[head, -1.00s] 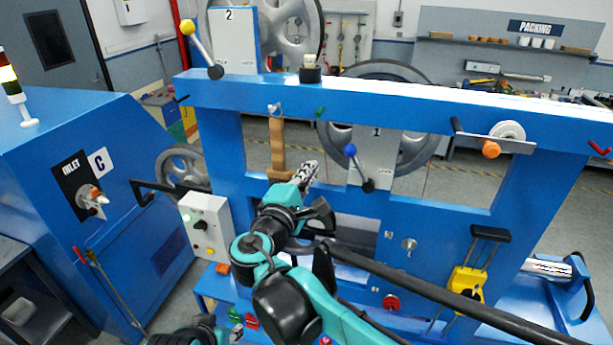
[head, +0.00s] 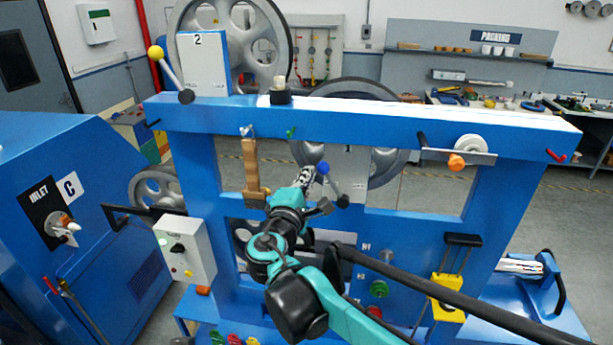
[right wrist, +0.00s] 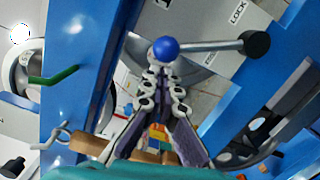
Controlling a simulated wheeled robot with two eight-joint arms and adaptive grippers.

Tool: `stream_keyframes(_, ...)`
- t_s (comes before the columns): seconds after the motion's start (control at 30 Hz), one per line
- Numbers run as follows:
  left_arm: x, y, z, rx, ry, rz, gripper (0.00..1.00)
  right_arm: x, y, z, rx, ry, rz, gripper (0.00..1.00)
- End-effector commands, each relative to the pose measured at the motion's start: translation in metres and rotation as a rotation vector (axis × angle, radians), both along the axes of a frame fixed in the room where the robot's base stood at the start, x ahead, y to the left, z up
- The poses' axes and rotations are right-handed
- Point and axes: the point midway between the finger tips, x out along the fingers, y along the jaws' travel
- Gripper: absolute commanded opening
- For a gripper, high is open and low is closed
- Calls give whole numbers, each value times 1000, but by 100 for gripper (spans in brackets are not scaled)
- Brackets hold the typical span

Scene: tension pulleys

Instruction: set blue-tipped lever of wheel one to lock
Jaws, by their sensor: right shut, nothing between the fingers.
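The blue-tipped lever (head: 332,184) is on wheel one's white plate (head: 355,161), its blue ball up and left of its black pivot. In the right wrist view the blue ball (right wrist: 166,49) is at the left end of the rod, the black pivot (right wrist: 256,43) at the right. A LOCK label (right wrist: 237,12) shows above the rod; another label below it is partly covered. My right gripper (head: 307,174) is shut and empty, just left of the ball. In the right wrist view its fingertips (right wrist: 162,70) are right below the ball; I cannot tell whether they touch.
The blue frame's top beam (head: 370,116) runs above the lever. A wooden handle (head: 252,170) hangs left of my right gripper. A yellow-tipped lever (head: 170,70) stands by plate two, and an orange-tipped handle (head: 456,162) is at the right. The opening right of plate one is clear.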

Motion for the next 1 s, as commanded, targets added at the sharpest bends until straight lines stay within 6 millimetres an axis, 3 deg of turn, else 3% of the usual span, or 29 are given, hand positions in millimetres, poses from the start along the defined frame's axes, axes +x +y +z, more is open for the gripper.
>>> stream_keyframes(0.67,0,0,8,0,0,0,40,-3,-12,11,117,-32,-3,0)
stream_keyframes(1.0,0,0,20,0,0,0,40,-9,-35,26,327,-88,-5,0)
